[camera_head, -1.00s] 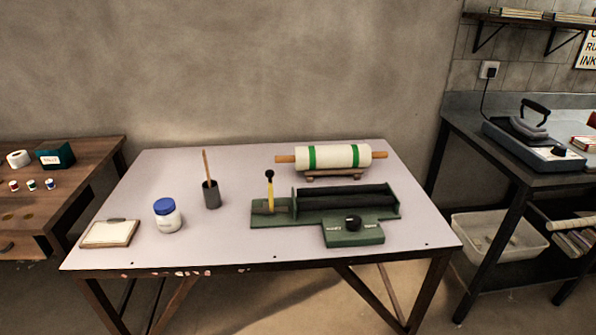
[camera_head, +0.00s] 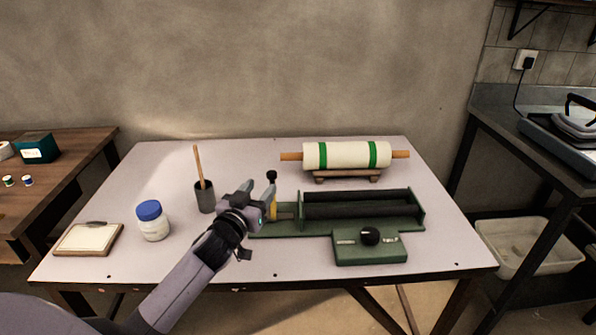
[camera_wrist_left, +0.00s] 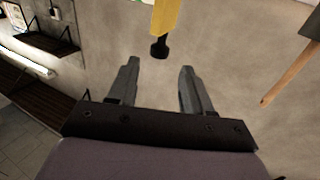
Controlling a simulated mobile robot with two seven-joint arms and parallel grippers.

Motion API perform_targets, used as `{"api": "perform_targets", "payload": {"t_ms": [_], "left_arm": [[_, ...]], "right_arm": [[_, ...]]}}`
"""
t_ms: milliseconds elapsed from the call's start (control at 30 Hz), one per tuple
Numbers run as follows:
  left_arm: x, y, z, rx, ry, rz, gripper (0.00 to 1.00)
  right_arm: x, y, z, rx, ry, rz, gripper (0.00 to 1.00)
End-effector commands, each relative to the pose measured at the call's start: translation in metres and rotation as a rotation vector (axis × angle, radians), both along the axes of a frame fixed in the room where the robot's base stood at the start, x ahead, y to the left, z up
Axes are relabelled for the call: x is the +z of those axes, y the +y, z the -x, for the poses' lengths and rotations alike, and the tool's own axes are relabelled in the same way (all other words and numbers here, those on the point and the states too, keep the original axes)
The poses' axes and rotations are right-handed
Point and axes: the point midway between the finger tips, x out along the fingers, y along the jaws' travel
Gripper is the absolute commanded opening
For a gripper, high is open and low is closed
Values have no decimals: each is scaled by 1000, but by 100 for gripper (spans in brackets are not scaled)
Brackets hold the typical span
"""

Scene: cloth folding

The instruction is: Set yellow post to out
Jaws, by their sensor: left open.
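The yellow post (camera_head: 273,211) stands upright at the left end of the green roller machine (camera_head: 371,249), with a black knob (camera_head: 272,175) on top. My left gripper (camera_head: 260,187) is open beside the post, partly covering it. In the left wrist view the yellow post (camera_wrist_left: 164,16) and its black knob (camera_wrist_left: 159,47) show just beyond the open fingertips (camera_wrist_left: 159,66), between their lines. Nothing is between the fingers. My right gripper is not in view.
A white roll with green bands (camera_head: 347,155) rests on a stand behind the machine. The table's front right is clear.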

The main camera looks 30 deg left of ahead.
Motion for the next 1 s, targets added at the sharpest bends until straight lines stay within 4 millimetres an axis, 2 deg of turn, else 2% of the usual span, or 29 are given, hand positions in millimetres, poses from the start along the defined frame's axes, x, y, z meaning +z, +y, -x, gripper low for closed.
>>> {"api": "perform_targets", "payload": {"t_ms": [233, 500, 700, 1000], "left_arm": [[4, 4, -14, 4, -9, 1, 50], [4, 9, -47, 4, -9, 1, 50], [3, 12, -65, 4, -8, 1, 50], [3, 13, -73, 3, -7, 1, 50]], "right_arm": [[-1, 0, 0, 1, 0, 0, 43], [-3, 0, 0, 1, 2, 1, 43], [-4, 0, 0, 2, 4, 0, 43], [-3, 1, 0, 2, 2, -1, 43]]}}
